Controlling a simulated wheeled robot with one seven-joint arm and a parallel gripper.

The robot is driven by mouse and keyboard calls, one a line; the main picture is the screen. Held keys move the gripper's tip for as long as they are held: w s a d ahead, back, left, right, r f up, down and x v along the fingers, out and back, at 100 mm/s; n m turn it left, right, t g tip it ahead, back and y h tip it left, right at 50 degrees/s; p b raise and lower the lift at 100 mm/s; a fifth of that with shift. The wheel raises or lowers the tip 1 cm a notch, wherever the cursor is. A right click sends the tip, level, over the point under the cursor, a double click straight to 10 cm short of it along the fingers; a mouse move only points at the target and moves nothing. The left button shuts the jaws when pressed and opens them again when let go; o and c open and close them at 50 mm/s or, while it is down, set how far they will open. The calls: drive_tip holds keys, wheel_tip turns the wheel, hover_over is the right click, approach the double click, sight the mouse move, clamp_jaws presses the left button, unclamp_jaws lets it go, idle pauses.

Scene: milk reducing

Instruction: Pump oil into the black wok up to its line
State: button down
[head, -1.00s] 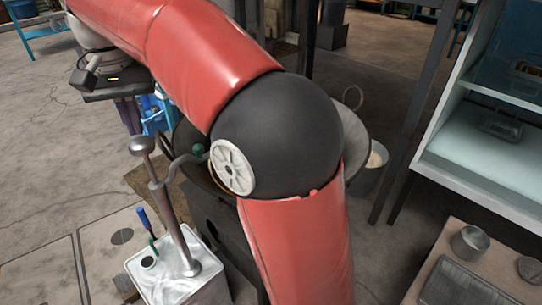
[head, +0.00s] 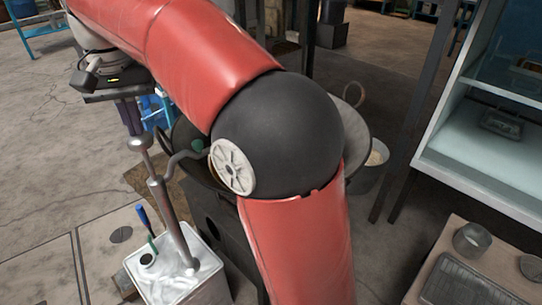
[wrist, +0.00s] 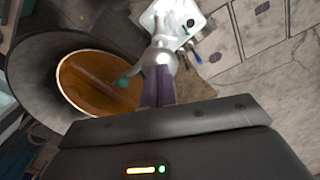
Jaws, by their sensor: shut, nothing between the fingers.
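The black wok (wrist: 28,75) is at the left of the wrist view, with brown oil (wrist: 85,80) in it. The oil pump stands on a white can (head: 178,283). Its bent spout ends in a green tip (head: 197,146), which shows over the oil in the wrist view (wrist: 122,82). My gripper (head: 133,128), with purple fingers, is shut and empty, right above the pump's round knob (head: 139,143). In the wrist view the fingertips (wrist: 158,68) overlap the knob; contact is unclear. I cannot make out the wok's line.
A pale bucket (head: 373,165) is right of the wok. A shelf unit (head: 470,150) and a table (head: 450,250) with a metal cup (head: 471,240) are at the right. Open floor lies left.

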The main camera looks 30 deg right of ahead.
sight(145, 153)
drive_tip(key=shift+f+b, duration=2.3)
drive_tip(key=shift+f, duration=1.4)
wheel_tip(145, 153, up, 6)
drive_tip(key=p, duration=0.6)
drive_tip(key=shift+r, duration=1.55)
drive_tip(key=shift+r, duration=2.5)
drive_tip(key=shift+d, duration=0.1)
